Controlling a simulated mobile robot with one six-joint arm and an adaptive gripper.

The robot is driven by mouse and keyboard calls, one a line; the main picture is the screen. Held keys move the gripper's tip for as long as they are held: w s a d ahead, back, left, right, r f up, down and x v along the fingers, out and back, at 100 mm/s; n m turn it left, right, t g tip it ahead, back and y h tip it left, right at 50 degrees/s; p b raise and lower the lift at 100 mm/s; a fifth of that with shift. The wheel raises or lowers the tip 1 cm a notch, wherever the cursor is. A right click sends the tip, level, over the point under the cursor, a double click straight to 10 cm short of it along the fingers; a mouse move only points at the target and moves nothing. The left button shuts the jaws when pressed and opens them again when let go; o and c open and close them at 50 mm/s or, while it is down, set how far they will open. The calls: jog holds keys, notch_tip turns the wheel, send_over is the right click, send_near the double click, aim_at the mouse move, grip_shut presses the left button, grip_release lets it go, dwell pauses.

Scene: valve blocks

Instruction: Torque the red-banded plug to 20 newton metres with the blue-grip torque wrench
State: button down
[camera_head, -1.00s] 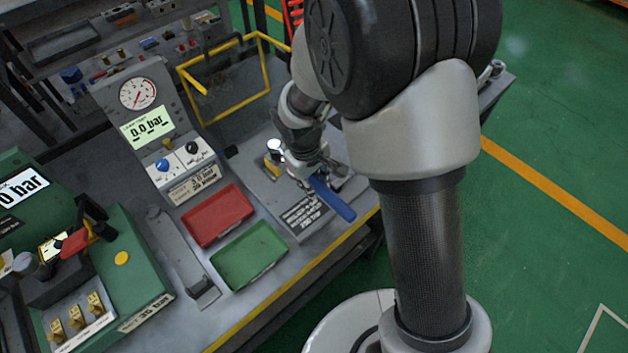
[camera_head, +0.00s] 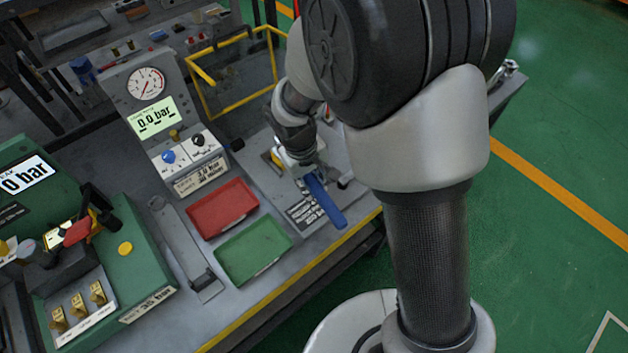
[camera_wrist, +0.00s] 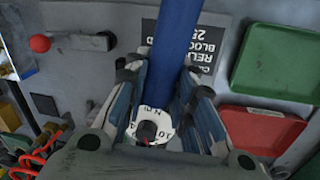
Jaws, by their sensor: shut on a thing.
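My gripper (camera_head: 302,168) is shut on the blue-grip torque wrench (camera_head: 325,203), over the labelled plate at the bench's right front. In the wrist view, my gripper's two fingers (camera_wrist: 160,90) flank the wrench. Its blue grip (camera_wrist: 176,45) runs up and away between them, and a white scale collar marked N·m sits nearer the camera. I cannot make out the wrench's working end or whether it touches anything. The red-banded plug cannot be picked out; my gripper and arm cover much of that area.
A red tray (camera_head: 222,208) and a green tray (camera_head: 254,250) lie left of the wrench. A gauge panel (camera_head: 155,118) reading 0.0 bar stands behind them. A yellow-framed bin (camera_head: 235,72) is at the back. A red-knobbed lever (camera_wrist: 40,43) shows in the wrist view.

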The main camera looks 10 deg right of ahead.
jog(key=shift+s+a+m+b, duration=0.2)
jog(key=shift+a+m, duration=0.25)
jog(key=shift+a, duration=0.15)
jog(key=shift+s+a+m+b, duration=0.2)
jog(key=shift+a+m, duration=0.25)
jog(key=shift+a, duration=0.15)
jog(key=shift+a, duration=0.1)
jog(key=shift+w+d+n+p, duration=0.25)
jog(key=shift+d+n, duration=0.2)
jog(key=shift+d, duration=0.2)
jog(key=shift+w+d+n+p, duration=0.2)
jog(key=shift+d+n, duration=0.25)
jog(key=shift+d, duration=0.15)
jog(key=shift+r, duration=0.15)
